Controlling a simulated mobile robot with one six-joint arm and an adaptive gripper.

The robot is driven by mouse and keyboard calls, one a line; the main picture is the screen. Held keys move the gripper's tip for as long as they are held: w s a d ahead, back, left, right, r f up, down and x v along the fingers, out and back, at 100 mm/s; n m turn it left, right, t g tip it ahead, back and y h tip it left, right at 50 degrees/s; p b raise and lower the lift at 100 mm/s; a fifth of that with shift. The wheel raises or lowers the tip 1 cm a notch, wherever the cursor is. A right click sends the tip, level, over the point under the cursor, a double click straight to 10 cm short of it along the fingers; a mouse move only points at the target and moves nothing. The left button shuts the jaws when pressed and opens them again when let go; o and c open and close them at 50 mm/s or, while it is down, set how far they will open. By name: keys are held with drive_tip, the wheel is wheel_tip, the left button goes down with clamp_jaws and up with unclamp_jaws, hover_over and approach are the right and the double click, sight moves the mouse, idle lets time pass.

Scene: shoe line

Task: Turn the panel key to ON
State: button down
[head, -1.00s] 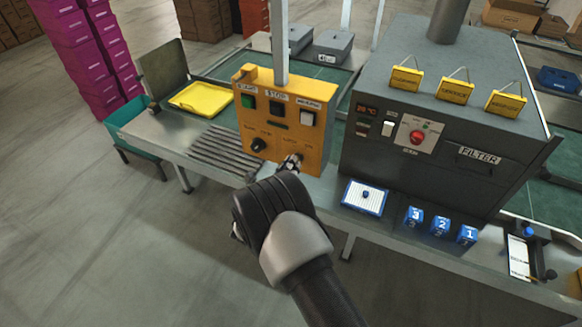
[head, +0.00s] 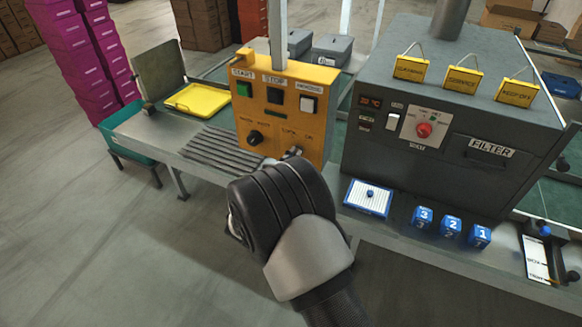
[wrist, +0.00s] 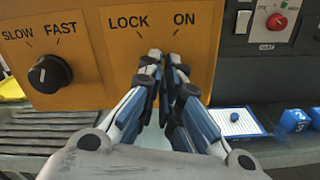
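The yellow control panel (head: 285,125) stands upright on the bench, and its front also fills the upper wrist view (wrist: 110,70). Its LOCK and ON labels sit above the key spot. My gripper (wrist: 164,58) has its fingertips at the panel face below and between these labels. The fingers are close together with a narrow gap. The panel key itself is hidden between the fingertips, so its angle cannot be read. In the head view my dark wrist covers most of the gripper, with only the tips (head: 294,152) showing at the panel.
A black SLOW/FAST knob (wrist: 49,73) is left of the key. Start, stop and white buttons (head: 308,104) are above. A grey machine (head: 450,110) stands right, with a small white tray (head: 360,209) and blue numbered blocks (head: 452,226) before it.

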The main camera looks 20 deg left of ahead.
drive_tip(key=shift+d+f+m+b, duration=0.1)
drive_tip(key=shift+m+b, duration=1.6)
drive_tip(key=shift+b, duration=0.05)
drive_tip(key=c, duration=1.8)
unclamp_jaws()
drive_tip(key=s+a, duration=0.1)
drive_tip(key=s, duration=1.1)
